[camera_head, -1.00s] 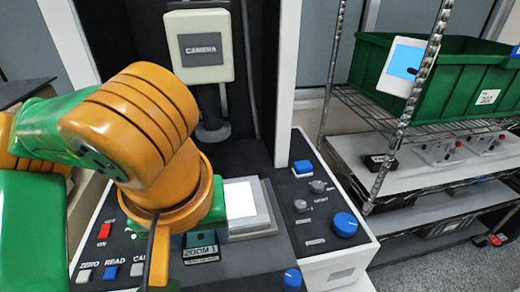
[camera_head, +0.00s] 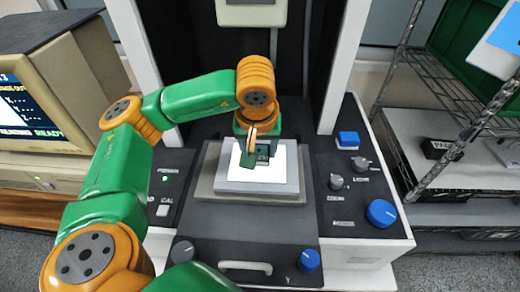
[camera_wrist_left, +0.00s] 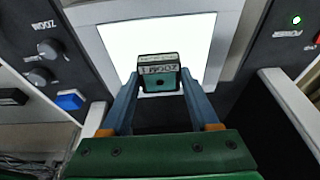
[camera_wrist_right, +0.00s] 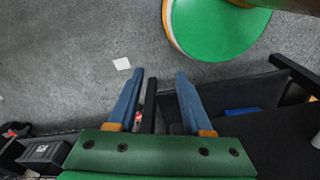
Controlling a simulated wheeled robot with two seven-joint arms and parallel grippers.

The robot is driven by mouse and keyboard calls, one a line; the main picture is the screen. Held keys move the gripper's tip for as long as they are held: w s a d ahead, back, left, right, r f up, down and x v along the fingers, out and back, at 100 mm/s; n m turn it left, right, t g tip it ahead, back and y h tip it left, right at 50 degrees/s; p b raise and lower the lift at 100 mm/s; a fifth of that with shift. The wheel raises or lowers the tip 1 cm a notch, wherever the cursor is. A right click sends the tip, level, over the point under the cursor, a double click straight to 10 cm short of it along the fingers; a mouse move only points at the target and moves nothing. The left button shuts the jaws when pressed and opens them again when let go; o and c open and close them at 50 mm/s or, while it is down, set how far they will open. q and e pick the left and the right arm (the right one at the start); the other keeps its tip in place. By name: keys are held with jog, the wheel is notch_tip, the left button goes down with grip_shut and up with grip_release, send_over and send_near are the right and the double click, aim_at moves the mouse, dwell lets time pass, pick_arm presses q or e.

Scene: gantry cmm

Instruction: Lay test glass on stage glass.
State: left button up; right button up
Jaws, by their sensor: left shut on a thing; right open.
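The stage glass is a bright white lit plate (camera_head: 285,165) in a grey frame on the machine's bed; it also shows in the left wrist view (camera_wrist_left: 118,42). In the head view my left gripper (camera_head: 258,152) is over the lit plate, partly hiding the block. I cannot tell whether the block touches the plate. My right gripper (camera_wrist_right: 160,78) is open and empty above the floor, away from the machine.
A control panel with a large blue knob (camera_head: 381,213) stands right of the stage. A white handle (camera_head: 245,267) and a blue knob (camera_head: 309,261) are in front. The camera head (camera_head: 251,12) hangs behind. A monitor (camera_head: 40,110) is at left, a wire rack (camera_head: 470,130) at right.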

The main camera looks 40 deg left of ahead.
pick_arm(q)
jog(key=shift+s+f, duration=0.25)
jog(key=shift+f, duration=0.15)
jog(key=shift+w+f+b, duration=0.15)
jog(key=shift+f+b, duration=0.1)
jog(key=shift+b, duration=0.05)
jog(key=o, duration=1.4)
jog(key=shift+r, duration=0.1)
jog(key=shift+o, duration=0.2)
pick_arm(e)
jog(key=shift+s+r, duration=0.1)
jog(key=shift+r, duration=0.1)
